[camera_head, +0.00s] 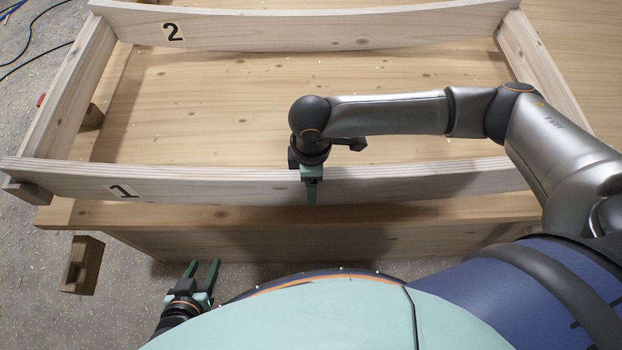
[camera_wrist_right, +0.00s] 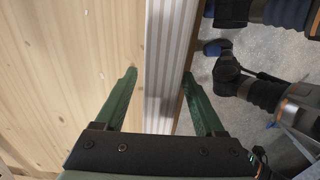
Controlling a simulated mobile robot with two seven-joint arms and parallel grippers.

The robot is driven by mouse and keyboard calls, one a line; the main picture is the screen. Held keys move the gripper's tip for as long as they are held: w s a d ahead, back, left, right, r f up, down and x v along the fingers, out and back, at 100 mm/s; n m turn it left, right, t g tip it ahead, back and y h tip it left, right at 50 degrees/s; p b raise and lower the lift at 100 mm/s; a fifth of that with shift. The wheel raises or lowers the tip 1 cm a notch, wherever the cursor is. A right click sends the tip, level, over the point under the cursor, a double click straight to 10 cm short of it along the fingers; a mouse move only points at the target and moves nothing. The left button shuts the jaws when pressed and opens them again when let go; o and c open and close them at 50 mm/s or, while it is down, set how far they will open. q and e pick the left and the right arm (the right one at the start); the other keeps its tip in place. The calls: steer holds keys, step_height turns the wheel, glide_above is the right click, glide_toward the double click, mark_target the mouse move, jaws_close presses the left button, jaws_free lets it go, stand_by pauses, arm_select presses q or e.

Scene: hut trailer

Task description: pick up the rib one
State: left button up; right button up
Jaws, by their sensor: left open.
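Rib one (camera_head: 400,187), a pale wooden beam labelled 1, runs across the front of the wooden frame. It also shows in the right wrist view as a ridged pale strip (camera_wrist_right: 165,80). My right gripper (camera_head: 311,190) points down over the middle of the rib. Its green fingers (camera_wrist_right: 158,75) stand on either side of the rib, open, with a visible gap on the left side. In the head view, only its front finger shows; the other is hidden. My left gripper (camera_head: 204,270) is open and empty, low in front of the table, away from the rib.
A second rib labelled 2 (camera_head: 300,28) lies across the back. Side beams (camera_head: 62,105) join the ribs' ends. A wooden tabletop (camera_head: 210,90) lies beneath. A small wooden block (camera_head: 82,265) is at lower left, and cables (camera_head: 35,55) lie on the floor.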

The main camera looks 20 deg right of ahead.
jaws_close()
stand_by(0.3)
stand_by(0.8)
steer(key=shift+w+a+r, duration=0.1)
steer(key=shift+r, duration=0.05)
